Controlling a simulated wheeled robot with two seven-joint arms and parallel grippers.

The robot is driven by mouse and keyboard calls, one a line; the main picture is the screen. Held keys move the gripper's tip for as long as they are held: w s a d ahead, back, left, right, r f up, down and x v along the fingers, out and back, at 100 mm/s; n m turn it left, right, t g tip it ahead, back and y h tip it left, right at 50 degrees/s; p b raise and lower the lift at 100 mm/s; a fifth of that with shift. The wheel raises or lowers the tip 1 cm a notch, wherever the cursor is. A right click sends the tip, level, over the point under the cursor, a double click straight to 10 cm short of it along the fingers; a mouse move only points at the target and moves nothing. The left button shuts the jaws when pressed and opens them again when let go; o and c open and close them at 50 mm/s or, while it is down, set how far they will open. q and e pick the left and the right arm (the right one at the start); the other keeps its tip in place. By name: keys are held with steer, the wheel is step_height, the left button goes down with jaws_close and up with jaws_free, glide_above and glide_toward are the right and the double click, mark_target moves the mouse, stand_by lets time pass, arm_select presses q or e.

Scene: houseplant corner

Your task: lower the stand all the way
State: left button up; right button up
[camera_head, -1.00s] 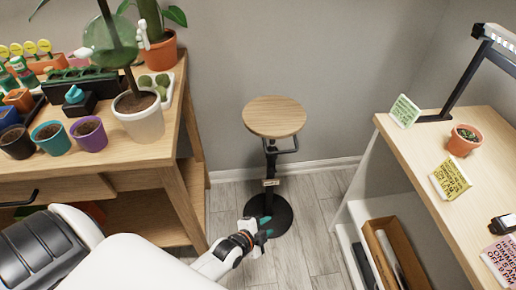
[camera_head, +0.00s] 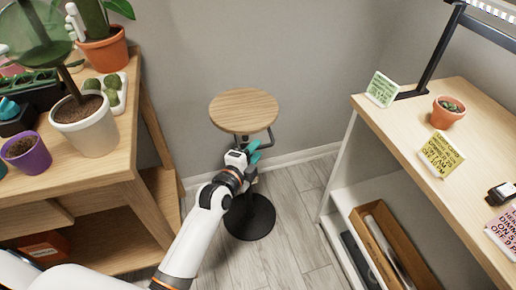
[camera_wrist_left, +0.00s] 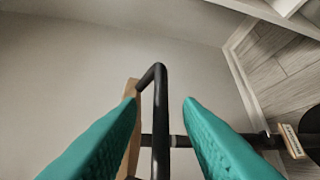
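The stand has a round wooden top (camera_head: 243,108), a black post and a round black base (camera_head: 250,220) on the floor. A bent black handle (camera_head: 270,137) sits just under its top. The top stands well above the base. My left gripper (camera_head: 254,152) is just below the top, at the handle. In the left wrist view my teal fingers are apart, and the black handle (camera_wrist_left: 160,85) runs between them with gaps on both sides. The wooden top (camera_wrist_left: 131,125) shows there edge-on, partly hidden by a finger. A small tag (camera_wrist_left: 291,140) is on the post. My right gripper is out of view.
A wooden plant table (camera_head: 120,165) stands close on the left, with a white pot (camera_head: 88,130) near its edge. A workbench (camera_head: 405,130) with cards and a small cactus pot (camera_head: 447,112) stands on the right. The wall is close behind the stand.

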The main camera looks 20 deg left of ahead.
arm_select(q)
steer(key=shift+x, duration=1.3)
jaws_close()
